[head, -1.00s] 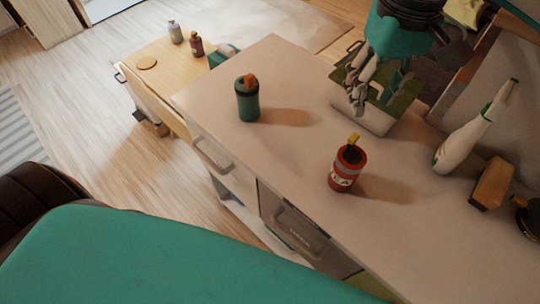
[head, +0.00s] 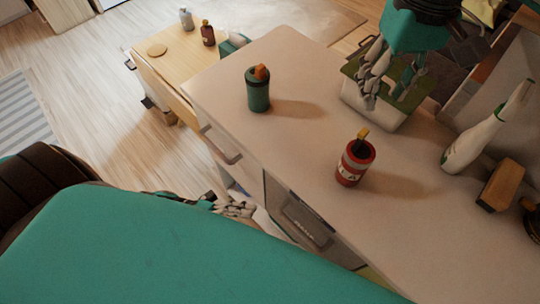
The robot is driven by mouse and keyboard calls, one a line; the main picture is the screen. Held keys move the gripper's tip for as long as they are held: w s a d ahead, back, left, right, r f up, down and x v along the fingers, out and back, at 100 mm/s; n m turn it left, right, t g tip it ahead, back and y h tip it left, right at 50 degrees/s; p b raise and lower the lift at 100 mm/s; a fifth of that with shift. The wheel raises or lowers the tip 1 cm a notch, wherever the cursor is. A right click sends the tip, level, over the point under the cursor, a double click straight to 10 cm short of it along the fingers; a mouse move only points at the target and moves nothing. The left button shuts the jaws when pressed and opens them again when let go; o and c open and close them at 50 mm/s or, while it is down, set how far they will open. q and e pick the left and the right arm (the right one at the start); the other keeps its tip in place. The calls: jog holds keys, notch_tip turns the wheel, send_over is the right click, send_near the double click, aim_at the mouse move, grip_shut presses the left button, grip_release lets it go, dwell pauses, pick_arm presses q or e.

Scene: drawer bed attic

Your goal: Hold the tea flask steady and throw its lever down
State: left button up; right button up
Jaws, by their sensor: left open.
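The red tea flask (head: 353,172), with pale lettering on its side, stands upright on the white counter. Its yellow lever (head: 363,134) sticks up from the dark top. My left gripper (head: 238,209) shows at the lower middle, beyond the teal surface and left of the counter's front; it is open and apart from the flask. Part of it is hidden by the teal surface. My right gripper (head: 389,92) hangs with fingers spread over the green-and-white bin, behind the flask and apart from it. Nothing shows between its fingers.
A green flask (head: 257,93) with an orange lever stands to the left on the counter (head: 300,150). A white bottle (head: 476,142) and a wooden block (head: 501,185) are at the right. The green-and-white bin (head: 352,96) is behind. Drawer handles (head: 219,146) project from the front.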

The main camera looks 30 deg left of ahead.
pick_arm(q)
jog(key=d+r+m+g+h, duration=0.1)
jog(key=d+r+m+g, duration=0.1)
jog(key=d+r+m, duration=0.35)
jog(key=m+t+y, duration=0.3)
jog(key=m+t, duration=0.4)
jog(key=m, duration=1.1)
send_near(355, 163)
jog(key=a+f, duration=0.4)
jog(key=a, duration=0.2)
jog(key=shift+n, duration=0.35)
jog(key=x, duration=1.7)
jog(key=shift+s+f, duration=0.1)
jog(key=shift+f, duration=0.25)
